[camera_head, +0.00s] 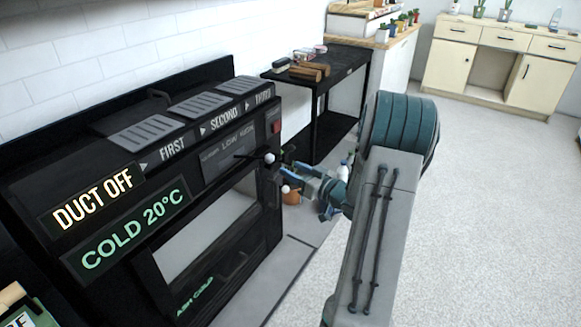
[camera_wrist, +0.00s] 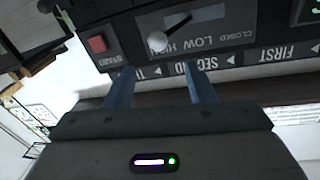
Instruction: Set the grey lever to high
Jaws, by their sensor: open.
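The lever with a pale round knob (camera_head: 269,158) juts out on a dark rod from the black machine's front, by the CLOSED, LOW and HIGH labels. In the wrist view its knob (camera_wrist: 157,41) appears beside the word HIGH; because it stands out from the panel, its exact setting is hard to tell. My gripper (camera_head: 287,174) is at the machine's right front, close to the knob. In the wrist view my gripper (camera_wrist: 160,78) has its two blue fingers apart with nothing between them. The knob shows just beyond the fingertips, apart from them.
A red START button (camera_wrist: 97,44) is on the same panel. Another pale knob (camera_head: 285,188) sits lower, close to my gripper. A black side table (camera_head: 345,62) with small items stands behind. The floor (camera_head: 490,200) at right is clear.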

